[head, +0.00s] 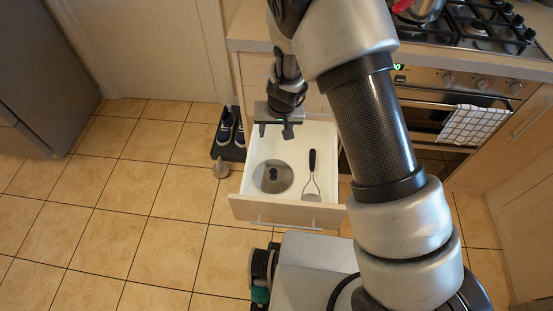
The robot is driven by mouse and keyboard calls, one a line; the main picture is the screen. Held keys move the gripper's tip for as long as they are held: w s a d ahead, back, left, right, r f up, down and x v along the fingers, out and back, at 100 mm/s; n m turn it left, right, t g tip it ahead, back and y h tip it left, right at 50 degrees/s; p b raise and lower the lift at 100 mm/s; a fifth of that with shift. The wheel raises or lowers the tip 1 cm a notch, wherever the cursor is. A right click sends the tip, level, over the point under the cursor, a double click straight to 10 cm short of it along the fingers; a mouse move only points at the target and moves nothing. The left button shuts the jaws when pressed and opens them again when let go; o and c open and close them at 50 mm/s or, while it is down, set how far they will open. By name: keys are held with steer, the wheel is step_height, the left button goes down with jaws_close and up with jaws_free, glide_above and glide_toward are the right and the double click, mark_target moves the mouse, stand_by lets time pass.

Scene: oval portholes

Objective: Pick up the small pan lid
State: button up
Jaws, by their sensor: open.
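The small pan lid (285,185) is a round grey metal disc with a dark knob in its middle. It lies flat in the left half of the open drawer (325,213), knob up. My gripper (273,136) is open and empty over the back part of the drawer. In the picture it is above the lid, apart from it. How high it is over the drawer floor I cannot tell.
Dark shoes (225,128) on a mat and a small grey-beige object (221,168) are left of the drawer. The oven with a checked towel (472,125) is at right. Tiled floor is clear at left.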

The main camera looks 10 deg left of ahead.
steer(key=h+b, duration=0.1)
steer(key=b, duration=0.1)
glide_toward(273, 171)
steer(key=f+b, duration=0.1)
steer(key=w+f+b, duration=0.1)
steer(key=shift+w+a+f+n+b, duration=0.15)
steer(key=shift+a+f+n+b, duration=0.15)
steer(key=shift+b, duration=0.1)
steer(key=shift+s+b+x, duration=0.15)
steer(key=shift+b+x, duration=0.35)
steer(key=shift+x, duration=0.85)
steer(key=shift+s+b+x, duration=0.15)
steer(key=shift+b+x, duration=0.3)
steer(key=shift+x, duration=0.85)
steer(key=shift+d+f, duration=0.1)
steer(key=shift+d, duration=0.15)
steer(key=shift+c, duration=0.2)
jaws_close()
